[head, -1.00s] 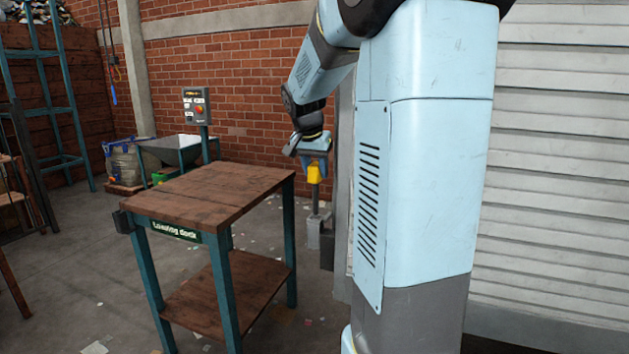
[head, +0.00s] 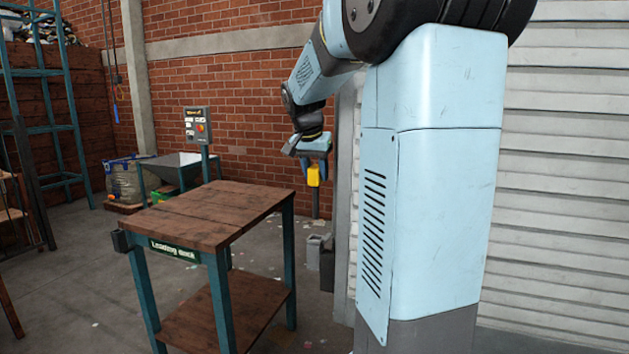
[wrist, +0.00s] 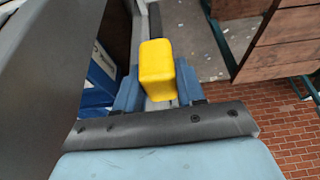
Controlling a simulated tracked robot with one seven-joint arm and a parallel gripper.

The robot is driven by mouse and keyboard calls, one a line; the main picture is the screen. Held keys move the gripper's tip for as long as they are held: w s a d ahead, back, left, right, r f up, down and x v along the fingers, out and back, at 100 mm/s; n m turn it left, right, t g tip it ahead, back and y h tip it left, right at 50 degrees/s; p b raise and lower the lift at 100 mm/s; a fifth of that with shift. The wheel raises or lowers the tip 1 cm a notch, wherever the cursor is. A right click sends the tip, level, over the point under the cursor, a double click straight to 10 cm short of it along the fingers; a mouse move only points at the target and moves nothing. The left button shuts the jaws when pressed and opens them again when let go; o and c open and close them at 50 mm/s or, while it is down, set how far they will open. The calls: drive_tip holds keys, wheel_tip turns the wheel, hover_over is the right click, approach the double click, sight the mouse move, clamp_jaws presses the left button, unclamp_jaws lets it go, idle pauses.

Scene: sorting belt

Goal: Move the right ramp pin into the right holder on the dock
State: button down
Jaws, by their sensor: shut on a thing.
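The ramp pin has a yellow block head (head: 313,176) and a dark shaft hanging below it, roughly upright. My gripper (head: 314,168) is shut on the yellow head, behind the table's far right corner. In the wrist view the yellow head (wrist: 157,70) sits between the blue fingers of my gripper (wrist: 157,92). The shaft's lower end shows above a grey block (head: 314,250), with a gap between them. The dock is a brown-topped table (head: 210,212) with a "Loading dock" sign. A black holder (head: 121,241) is on its left front corner. I see no second holder clearly.
A control post (head: 197,126) and a grey hopper (head: 180,163) stand behind the table. A dark block (head: 327,268) is beside the grey one. A brick wall (head: 250,110) closes the back and a white shutter (head: 560,180) the right. The tabletop is bare.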

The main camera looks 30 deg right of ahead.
drive_tip(key=shift+r, duration=3.6)
